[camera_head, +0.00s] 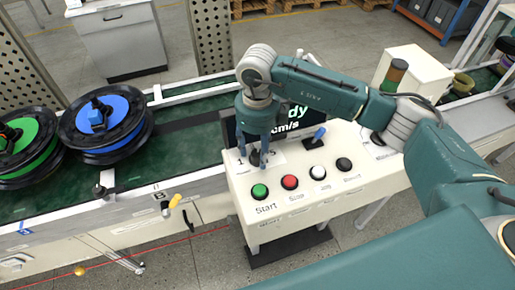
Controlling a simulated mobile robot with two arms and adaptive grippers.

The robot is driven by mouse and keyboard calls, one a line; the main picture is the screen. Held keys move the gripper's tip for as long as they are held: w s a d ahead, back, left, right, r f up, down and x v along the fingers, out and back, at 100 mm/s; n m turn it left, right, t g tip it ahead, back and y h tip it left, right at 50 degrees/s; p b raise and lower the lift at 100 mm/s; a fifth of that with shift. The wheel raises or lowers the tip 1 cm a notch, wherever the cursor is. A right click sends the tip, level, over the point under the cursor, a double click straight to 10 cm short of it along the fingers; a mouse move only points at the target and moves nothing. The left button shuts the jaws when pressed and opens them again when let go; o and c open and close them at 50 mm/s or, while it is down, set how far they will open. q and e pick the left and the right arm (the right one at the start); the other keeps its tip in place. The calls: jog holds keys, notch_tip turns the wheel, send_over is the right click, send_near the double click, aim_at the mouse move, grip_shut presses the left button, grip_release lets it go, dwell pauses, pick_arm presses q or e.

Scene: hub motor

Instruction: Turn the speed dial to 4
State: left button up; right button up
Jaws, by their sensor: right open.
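The speed dial (255,158) is a small dark knob at the back left of the white control panel (240,190). A printed "1" shows to its left; my gripper partly hides the dial and the other marks, so its setting cannot be read. My right gripper (259,161) points down over the dial. Its fingers are apart, with the dial between or just behind them; whether they touch it cannot be told. My left gripper is not in view.
The panel has green (260,191), red (290,182), white (318,172) and black (344,164) buttons and a blue-tipped lever (319,135). A screen (295,120) stands behind, partly hidden by my arm. Wheels with green (25,145) and blue (105,120) hubs lie on the conveyor at left.

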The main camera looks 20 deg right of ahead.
jog(key=c, duration=1.2)
jog(key=shift+o, duration=0.2)
jog(key=shift+f+m+b, duration=0.15)
jog(key=shift+m+b, duration=0.75)
jog(key=shift+m, duration=0.1)
jog(key=shift+r+m, duration=0.2)
jog(key=shift+m, duration=0.4)
jog(key=o, duration=1.2)
jog(key=shift+c, duration=0.2)
